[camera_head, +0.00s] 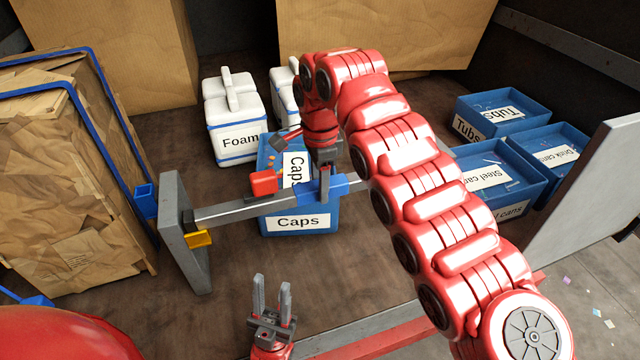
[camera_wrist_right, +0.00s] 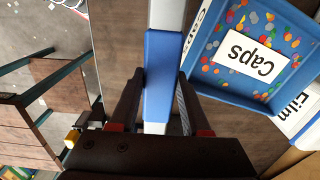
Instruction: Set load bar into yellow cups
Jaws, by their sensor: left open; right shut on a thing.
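The load bar (camera_head: 232,211) is a long grey bar with a blue middle sleeve (camera_head: 340,186). My right gripper (camera_head: 324,184) is shut on this sleeve, which shows between its fingers in the wrist view (camera_wrist_right: 158,80). The bar's left end is close to a grey upright plate (camera_head: 180,225). A yellow cup (camera_head: 199,239) on that plate sits just below the bar's end; I cannot tell if they touch. My right arm hides the bar's right end, and no second yellow cup is clearly visible. My left gripper (camera_head: 272,302) is open and empty, low in the head view.
A blue Caps bin (camera_head: 328,222) stands under and behind the bar. A blue cup (camera_head: 145,201) is on the plate's left side. White Foam box (camera_head: 237,143) stands behind, cardboard bale (camera_head: 60,180) at left. Blue bins (camera_head: 532,185) and a grey panel (camera_head: 590,190) stand at right.

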